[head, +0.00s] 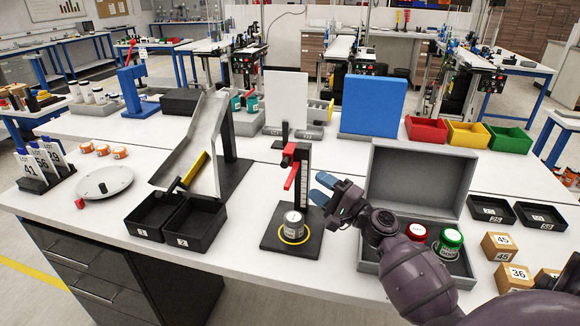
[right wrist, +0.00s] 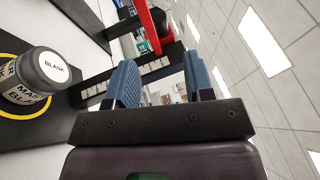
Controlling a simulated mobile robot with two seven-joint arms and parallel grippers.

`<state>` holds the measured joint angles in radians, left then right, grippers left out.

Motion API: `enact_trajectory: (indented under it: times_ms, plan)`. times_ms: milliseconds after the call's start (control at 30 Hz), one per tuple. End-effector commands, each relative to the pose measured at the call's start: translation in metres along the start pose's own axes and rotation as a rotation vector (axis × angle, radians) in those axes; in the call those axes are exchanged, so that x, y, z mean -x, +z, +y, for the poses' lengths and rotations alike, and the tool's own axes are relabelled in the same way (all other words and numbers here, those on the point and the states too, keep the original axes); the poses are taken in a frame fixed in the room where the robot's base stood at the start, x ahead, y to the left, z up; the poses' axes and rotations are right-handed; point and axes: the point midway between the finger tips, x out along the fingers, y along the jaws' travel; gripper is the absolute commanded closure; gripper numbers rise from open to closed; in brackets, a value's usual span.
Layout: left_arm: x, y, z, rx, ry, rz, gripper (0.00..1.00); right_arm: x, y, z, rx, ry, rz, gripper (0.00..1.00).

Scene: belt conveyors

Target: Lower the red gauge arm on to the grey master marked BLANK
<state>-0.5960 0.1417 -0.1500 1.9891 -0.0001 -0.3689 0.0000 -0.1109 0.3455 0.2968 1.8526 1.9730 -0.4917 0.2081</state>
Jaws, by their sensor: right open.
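The grey master (head: 293,224) stands upright inside a yellow ring on the black gauge base (head: 272,243). In the right wrist view the master (right wrist: 38,78) shows BLANK on its white top. The red gauge arm (head: 291,175) sticks out from the black upright post (head: 304,180), raised above the master with a clear gap. In the right wrist view the red arm (right wrist: 151,25) is at the top. My right gripper (head: 325,188) is open, with blue fingers (right wrist: 163,85) apart and empty, just right of the post. My left gripper is not in view.
An open grey case (head: 421,180) with a red-lidded jar (head: 416,234) and a green-lidded jar (head: 448,243) is right of the gauge. A metal chute (head: 205,140) and black trays (head: 195,222) stand to the left. Numbered wooden blocks (head: 497,246) lie at the right.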

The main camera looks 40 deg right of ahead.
Motion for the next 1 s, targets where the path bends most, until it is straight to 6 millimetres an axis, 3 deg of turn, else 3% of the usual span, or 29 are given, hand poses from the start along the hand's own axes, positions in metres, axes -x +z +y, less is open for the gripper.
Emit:
enact_trajectory:
  times_ms: [200,500,700,1000]
  plan:
    - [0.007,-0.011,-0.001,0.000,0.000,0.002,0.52,-0.038,0.001,-0.003,0.001,0.000,-0.003,0.52]
    - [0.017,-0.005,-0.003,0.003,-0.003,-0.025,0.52,-0.082,0.001,-0.001,0.002,0.001,-0.004,0.52]
    - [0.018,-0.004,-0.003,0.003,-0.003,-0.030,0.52,-0.094,0.001,-0.001,0.002,0.002,-0.003,0.52]
    - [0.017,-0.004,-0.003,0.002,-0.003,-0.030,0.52,-0.096,0.001,0.000,0.003,0.002,-0.003,0.52]
